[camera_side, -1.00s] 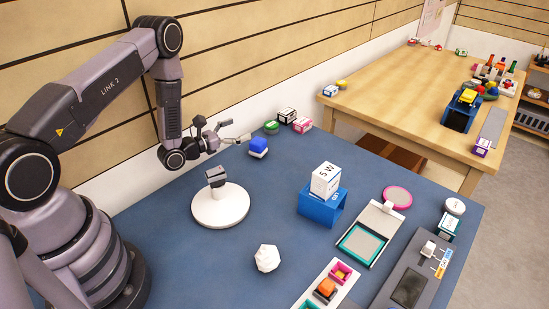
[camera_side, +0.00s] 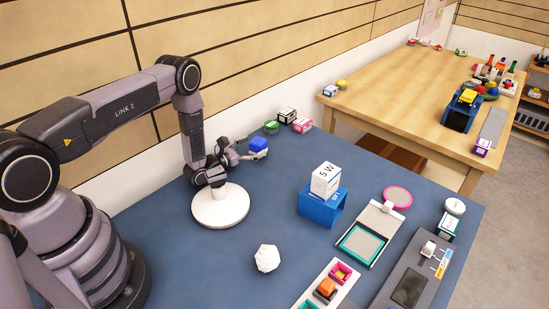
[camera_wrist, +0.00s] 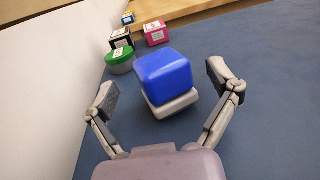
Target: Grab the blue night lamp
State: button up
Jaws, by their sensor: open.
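The blue night lamp is a rounded blue cube on a white base. It stands on the blue table, in the side view (camera_side: 258,145) and in the middle of the wrist view (camera_wrist: 164,76). My gripper (camera_side: 240,150) is low over the table, just left of the lamp in the side view. In the wrist view my gripper (camera_wrist: 165,90) is open, with one finger to each side of the lamp and a gap on both sides. The fingers do not appear to touch it. The lower part of the white base shows clear of the fingers.
A green round tin (camera_wrist: 120,60), a black box (camera_wrist: 121,38) and a pink box (camera_wrist: 155,33) stand behind the lamp. The wall (camera_wrist: 45,70) runs close on the left. A white round stand (camera_side: 220,207) is below my wrist. Table right of the lamp is clear.

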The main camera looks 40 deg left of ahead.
jog(key=shift+w+d, duration=0.1)
jog(key=shift+w, duration=0.7)
jog(key=c, duration=1.4)
